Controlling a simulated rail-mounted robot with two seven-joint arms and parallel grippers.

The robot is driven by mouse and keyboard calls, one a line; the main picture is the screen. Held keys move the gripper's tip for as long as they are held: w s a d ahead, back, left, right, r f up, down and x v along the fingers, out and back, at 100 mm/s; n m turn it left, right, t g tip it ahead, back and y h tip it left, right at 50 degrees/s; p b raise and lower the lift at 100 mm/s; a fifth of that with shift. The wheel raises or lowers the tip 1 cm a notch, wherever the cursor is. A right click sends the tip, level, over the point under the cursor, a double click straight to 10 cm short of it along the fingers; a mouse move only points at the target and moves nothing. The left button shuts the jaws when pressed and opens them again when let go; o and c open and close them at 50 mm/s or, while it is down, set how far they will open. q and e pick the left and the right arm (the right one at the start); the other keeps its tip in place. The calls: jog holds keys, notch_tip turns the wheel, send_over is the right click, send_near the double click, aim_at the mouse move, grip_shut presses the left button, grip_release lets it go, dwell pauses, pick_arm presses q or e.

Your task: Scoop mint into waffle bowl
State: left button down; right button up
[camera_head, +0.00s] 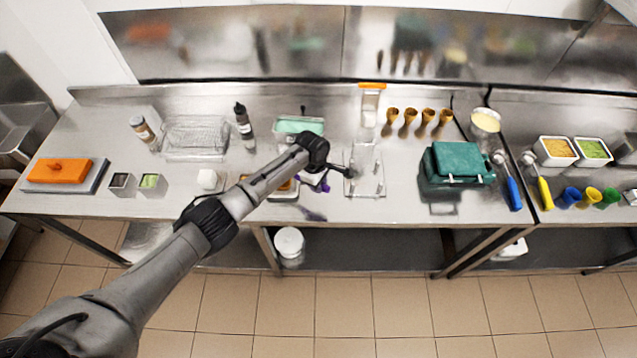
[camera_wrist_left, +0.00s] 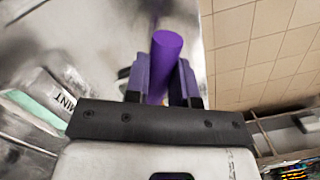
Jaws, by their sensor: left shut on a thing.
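My left gripper (camera_wrist_left: 162,78) is shut on the purple handle of a scoop (camera_wrist_left: 166,48) in the left wrist view. In the head view, the gripper (camera_head: 320,180) is over the middle of the counter, and only bits of purple show there. The mint tub (camera_head: 299,125), with pale green contents, stands behind my left wrist. Its label reading MINT (camera_wrist_left: 66,103) shows at the left of the left wrist view. The scoop's head is not clearly visible. I cannot make out a waffle bowl; several waffle cones (camera_head: 409,122) stand at the back. My right gripper is not in view.
A clear stand (camera_head: 366,172) is just right of the gripper. A green box (camera_head: 457,163) stands farther right. A clear container (camera_head: 195,136) and a dark bottle (camera_head: 243,121) are behind my arm.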

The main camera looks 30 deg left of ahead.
pick_arm(q)
jog(key=shift+f+b, duration=0.4)
jog(key=shift+f, duration=0.3)
jog(key=shift+s+r+t+p, duration=0.1)
jog(key=shift+r+t+p, duration=0.2)
jog(key=shift+p, duration=0.1)
jog(key=shift+s+a+f+t+b, duration=0.1)
jog(key=shift+s+f+t+b, duration=0.2)
jog(key=shift+t, duration=0.6)
jog(key=t+b, duration=0.2)
jog(key=t, duration=0.1)
jog(key=s+f+t+b, duration=0.1)
jog(key=t+b, duration=0.2)
jog(key=s+t+b, duration=0.1)
jog(key=t+b, duration=0.1)
jog(key=t, duration=0.1)
jog(key=shift+f+m+t+h+b, duration=0.3)
jog(key=shift+f+m+t+b, duration=0.1)
jog(key=t+b, duration=0.1)
jog(key=b, duration=0.1)
jog(key=t+b, duration=0.1)
jog(key=b, duration=0.1)
jog(key=shift+s+f+t, duration=0.15)
jog(key=shift+f+t, duration=0.1)
jog(key=shift+t, duration=0.05)
jog(key=shift+t+b, duration=0.5)
jog(key=shift+b, duration=0.25)
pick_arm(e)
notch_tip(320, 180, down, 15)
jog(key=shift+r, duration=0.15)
